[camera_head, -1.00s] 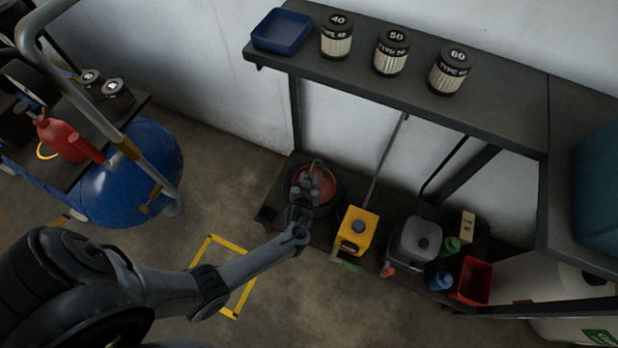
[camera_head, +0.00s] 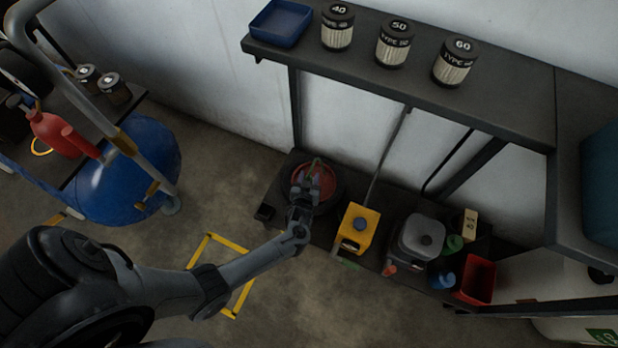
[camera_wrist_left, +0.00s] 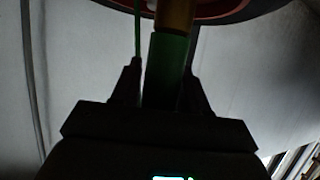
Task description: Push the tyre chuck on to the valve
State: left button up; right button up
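The wheel, a black tyre (camera_head: 340,188) with a red hub (camera_head: 326,178), lies on the low dark shelf in the head view. Its red rim (camera_wrist_left: 215,10) also shows at the top of the left wrist view. My left gripper (camera_head: 312,180) is over the hub. In the left wrist view my left gripper (camera_wrist_left: 164,75) is shut on the tyre chuck (camera_wrist_left: 168,62), a green body with a brass-coloured front end (camera_wrist_left: 174,15) pointing towards the wheel. I cannot make out the valve or whether the chuck touches it. My right gripper is not in view.
A yellow can (camera_head: 357,230), a grey can (camera_head: 420,238) and a red bin (camera_head: 477,279) stand right of the wheel. Above are a bench (camera_head: 480,100) with a blue tray (camera_head: 279,23) and three filters. A blue tank (camera_head: 125,175) stands at left.

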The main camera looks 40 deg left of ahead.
pick_arm(q)
jog(key=o, duration=0.4)
jog(key=shift+c, duration=0.2)
jog(key=shift+s+d+r+p, duration=0.25)
jog(key=shift+s+r+p, duration=0.1)
jog(key=shift+p, duration=0.1)
jog(key=p+v, duration=0.5)
jog(key=v, duration=0.4)
jog(key=shift+s+d, duration=0.2)
jog(key=shift+s, duration=0.2)
